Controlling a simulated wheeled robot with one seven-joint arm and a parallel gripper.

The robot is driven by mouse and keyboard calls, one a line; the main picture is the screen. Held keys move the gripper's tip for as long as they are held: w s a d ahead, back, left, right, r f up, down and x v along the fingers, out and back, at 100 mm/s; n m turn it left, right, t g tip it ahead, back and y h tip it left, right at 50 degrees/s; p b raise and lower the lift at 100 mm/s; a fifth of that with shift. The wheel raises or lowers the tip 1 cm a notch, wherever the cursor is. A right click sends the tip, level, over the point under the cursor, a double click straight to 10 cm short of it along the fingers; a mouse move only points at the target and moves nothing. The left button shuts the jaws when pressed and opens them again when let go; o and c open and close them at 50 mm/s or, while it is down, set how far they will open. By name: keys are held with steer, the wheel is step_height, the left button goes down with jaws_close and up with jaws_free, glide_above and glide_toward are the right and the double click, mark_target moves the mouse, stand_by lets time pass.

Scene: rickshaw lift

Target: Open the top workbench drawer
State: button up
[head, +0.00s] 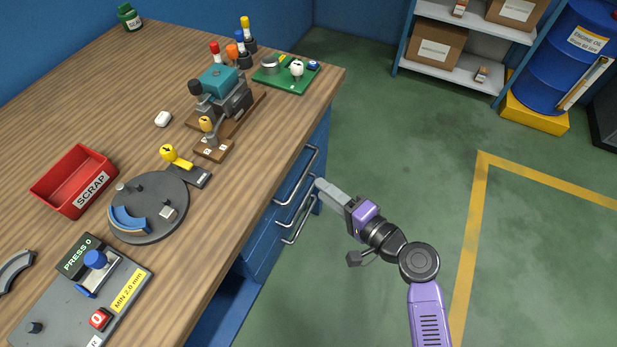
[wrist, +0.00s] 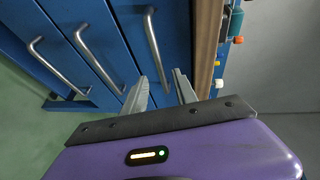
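The blue workbench drawers (head: 262,250) are at the right side of the bench in the head view, with three silver bar handles. The top handle (head: 299,172) is the one closest under the worktop; it also shows in the wrist view (wrist: 155,48). The top drawer front (wrist: 178,40) looks flush, shut. My gripper (head: 319,184) is just right of the handles in the head view. In the wrist view my gripper (wrist: 160,88) has its two fingers apart, and the lower end of the top handle shows between them. I cannot tell whether they touch it.
The wooden worktop (head: 225,215) overhangs close to my gripper. It bears a red scrap bin (head: 75,182), a teal clamp device and other fixtures. The middle handle (wrist: 98,62) and bottom handle (wrist: 57,68) are close by. Green floor (head: 400,160) to the right is clear.

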steer(key=x, duration=0.6)
steer(key=shift+w+a, duration=0.25)
steer(key=shift+a, duration=0.05)
steer(key=shift+f, duration=0.1)
steer(key=shift+c, duration=0.2)
jaws_close()
stand_by(0.9)
